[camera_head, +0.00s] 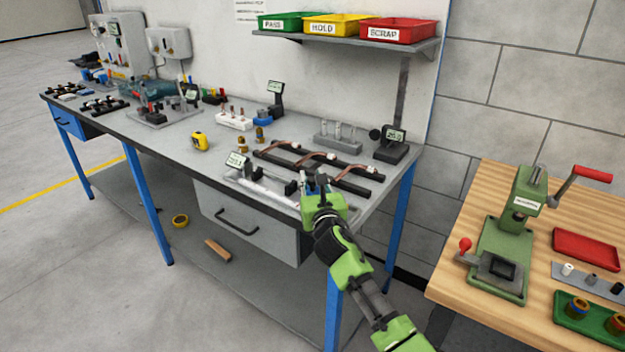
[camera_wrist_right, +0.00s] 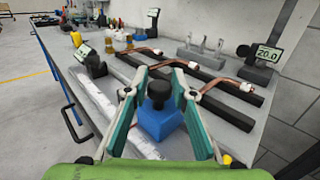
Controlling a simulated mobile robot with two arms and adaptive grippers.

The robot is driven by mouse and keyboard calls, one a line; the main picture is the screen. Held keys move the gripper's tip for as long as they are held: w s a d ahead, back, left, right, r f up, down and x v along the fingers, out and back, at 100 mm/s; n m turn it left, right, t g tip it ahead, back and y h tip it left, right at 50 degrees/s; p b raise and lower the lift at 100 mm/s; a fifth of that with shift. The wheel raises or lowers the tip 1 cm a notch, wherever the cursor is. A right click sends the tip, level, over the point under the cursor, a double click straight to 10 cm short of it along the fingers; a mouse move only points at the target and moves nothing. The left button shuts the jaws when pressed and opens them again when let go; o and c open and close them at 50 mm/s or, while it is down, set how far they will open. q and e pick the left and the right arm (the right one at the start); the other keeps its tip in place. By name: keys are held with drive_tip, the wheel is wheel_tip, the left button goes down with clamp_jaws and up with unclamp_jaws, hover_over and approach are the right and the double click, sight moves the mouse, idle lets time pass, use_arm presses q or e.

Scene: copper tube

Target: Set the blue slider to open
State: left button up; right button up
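The blue slider (camera_wrist_right: 160,124) is a blue block with a black knob (camera_wrist_right: 158,92) on top, on the rail fixture at the bench's front edge. In the head view it is mostly hidden behind my right gripper (camera_head: 318,186). In the wrist view my right gripper (camera_wrist_right: 159,74) is open. Its fingers stand on either side of the knob with gaps visible, and I see no clear contact. The pale metal rail (camera_wrist_right: 105,100) runs beside the slider to the left. A small display (camera_head: 236,160) stands at the rail's left end. My left gripper is not in view.
Copper tubes on black bars (camera_head: 318,157) lie just behind the slider. A gauge with a display (camera_head: 392,142) stands to the right. A yellow tape measure (camera_head: 200,141) lies on the bench. A wooden table with a green press (camera_head: 505,245) is at the right.

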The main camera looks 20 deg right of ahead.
clamp_jaws()
drive_tip(key=s+d+p, duration=0.2)
drive_tip(key=s+p, duration=0.1)
drive_tip(key=shift+d+r, duration=0.1)
drive_tip(key=shift+d, duration=0.15)
drive_tip(key=shift+s+d, duration=0.25)
drive_tip(key=shift+s, duration=0.2)
drive_tip(key=o, duration=0.7)
unclamp_jaws()
drive_tip(key=shift+c, duration=0.2)
drive_tip(key=shift+s+f, duration=0.15)
drive_tip(key=shift+f, duration=0.05)
drive_tip(key=s+a, duration=0.1)
drive_tip(key=s, duration=1)
drive_tip(key=shift+s+a, duration=0.25)
drive_tip(key=shift+s, duration=0.05)
